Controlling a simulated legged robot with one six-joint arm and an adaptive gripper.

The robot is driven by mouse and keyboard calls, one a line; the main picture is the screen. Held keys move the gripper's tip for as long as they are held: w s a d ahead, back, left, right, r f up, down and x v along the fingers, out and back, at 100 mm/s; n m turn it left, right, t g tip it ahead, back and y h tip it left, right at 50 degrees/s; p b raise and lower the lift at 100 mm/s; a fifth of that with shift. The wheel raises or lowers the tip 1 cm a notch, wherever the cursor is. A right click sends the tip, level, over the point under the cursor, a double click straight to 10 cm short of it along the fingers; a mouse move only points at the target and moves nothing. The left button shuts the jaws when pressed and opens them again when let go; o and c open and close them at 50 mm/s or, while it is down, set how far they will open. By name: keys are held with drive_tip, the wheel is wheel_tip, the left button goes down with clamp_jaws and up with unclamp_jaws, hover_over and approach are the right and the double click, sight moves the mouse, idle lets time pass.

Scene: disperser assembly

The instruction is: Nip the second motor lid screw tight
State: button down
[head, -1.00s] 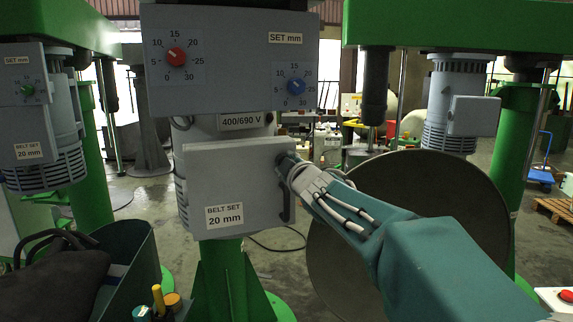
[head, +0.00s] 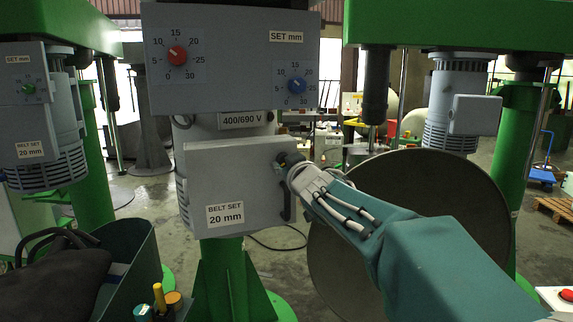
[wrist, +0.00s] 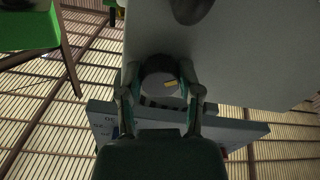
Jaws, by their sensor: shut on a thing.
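The grey motor lid (head: 215,175) carries a label reading "BELT SET 20 mm" and closes the front of the motor box. My gripper (head: 284,167) reaches in from the right at the lid's upper right corner. In the wrist view my gripper (wrist: 160,80) has its two fingers on either side of a round dark screw head (wrist: 157,86) with a yellow mark, and is shut on it. In the head view the screw is mostly hidden by the fingers. A dark handle (head: 289,208) stands on the lid just below the gripper.
Above the lid, a grey panel (head: 232,88) holds a red knob (head: 177,54) and a blue knob (head: 296,86). A large grey disc (head: 430,185) stands behind my arm at right. A bin (head: 128,270) with a dark bag stands at lower left.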

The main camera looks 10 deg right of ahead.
drive_tip(key=shift+f, duration=0.35)
drive_tip(key=shift+c, duration=1.3)
unclamp_jaws()
drive_tip(key=shift+w, duration=0.1)
drive_tip(key=shift+r, duration=0.15)
drive_tip(key=shift+s+r, duration=0.1)
drive_tip(key=shift+s, duration=0.5)
drive_tip(key=s+d, duration=0.1)
drive_tip(key=s, duration=0.9)
drive_tip(key=shift+s+d, duration=0.15)
drive_tip(key=shift+s, duration=0.2)
